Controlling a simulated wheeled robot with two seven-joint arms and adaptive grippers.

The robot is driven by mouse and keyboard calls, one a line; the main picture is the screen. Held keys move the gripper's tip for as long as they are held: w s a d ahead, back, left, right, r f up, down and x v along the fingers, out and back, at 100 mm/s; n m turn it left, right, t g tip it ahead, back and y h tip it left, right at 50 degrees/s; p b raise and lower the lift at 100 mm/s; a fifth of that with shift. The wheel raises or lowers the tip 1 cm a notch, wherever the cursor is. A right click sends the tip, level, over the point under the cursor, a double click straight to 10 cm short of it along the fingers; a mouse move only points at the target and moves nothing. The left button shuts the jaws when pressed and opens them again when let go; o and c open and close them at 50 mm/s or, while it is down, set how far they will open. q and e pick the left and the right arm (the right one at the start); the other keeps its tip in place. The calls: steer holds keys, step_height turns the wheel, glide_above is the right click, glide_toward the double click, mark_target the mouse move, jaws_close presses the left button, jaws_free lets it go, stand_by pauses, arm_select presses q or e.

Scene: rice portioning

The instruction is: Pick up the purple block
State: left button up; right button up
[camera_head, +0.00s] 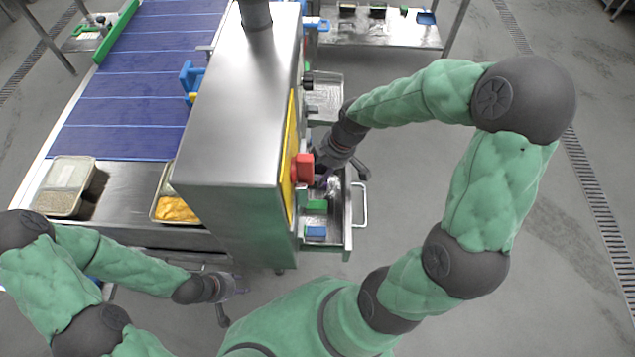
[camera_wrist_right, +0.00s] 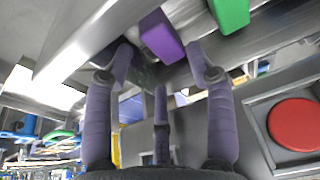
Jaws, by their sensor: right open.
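The purple block (camera_wrist_right: 160,37) shows in the right wrist view at the top middle, in the metal tray. My right gripper (camera_wrist_right: 160,70) is open, with two purple-grey fingers spread to either side of the block's near end and a third finger below. I cannot tell whether any finger touches the block. In the head view the right gripper (camera_head: 324,180) reaches into the tray at the machine's side, and the purple block cannot be made out there. My left gripper (camera_head: 232,286) hangs low at the lower left, far from the tray; its fingers are too unclear to judge.
The tray (camera_head: 347,225) also holds a green block (camera_head: 317,206) and a blue block (camera_head: 316,232). The steel machine (camera_head: 235,110) with a red button (camera_head: 303,167) stands left of the right gripper. A blue conveyor (camera_head: 140,80) lies behind. Open floor lies right of the tray.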

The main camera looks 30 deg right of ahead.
steer(key=x, duration=0.3)
steer(key=shift+w+a+f, duration=0.1)
steer(key=shift+f, duration=0.25)
steer(key=c, duration=0.9)
steer(key=shift+c, duration=0.2)
steer(key=shift+r, duration=0.15)
step_height(320, 180, up, 2)
steer(key=shift+r, duration=0.25)
steer(key=shift+y, duration=0.3)
